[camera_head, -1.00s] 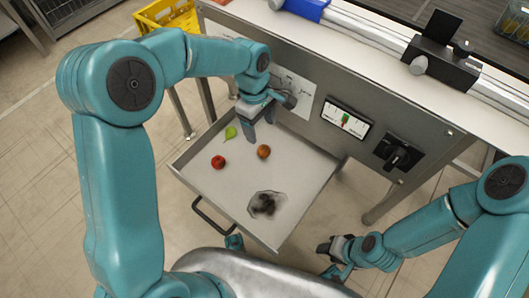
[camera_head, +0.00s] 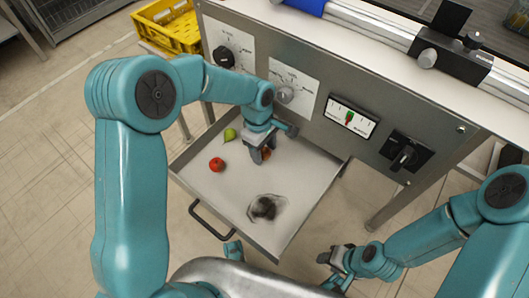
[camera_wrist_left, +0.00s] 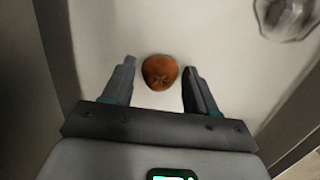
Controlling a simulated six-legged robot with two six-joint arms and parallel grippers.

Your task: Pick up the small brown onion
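The small brown onion (camera_wrist_left: 160,72) lies on the tray floor and shows between the two fingertips in the left wrist view. In the head view only a bit of the onion (camera_head: 267,153) shows beside my left gripper (camera_head: 262,157), which hides the rest. My left gripper (camera_wrist_left: 158,82) is open, its fingers on either side of the onion with gaps on both sides. My right gripper (camera_head: 335,268) is at the lower right, outside the tray; its fingers are too small to read.
The metal tray (camera_head: 300,222) also holds a red tomato (camera_head: 216,164), a green pear-like item (camera_head: 230,134) and a clear bowl with dark contents (camera_head: 266,208). A panel with dials (camera_head: 285,95) rises behind the tray. A yellow crate (camera_head: 175,28) stands at the back left.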

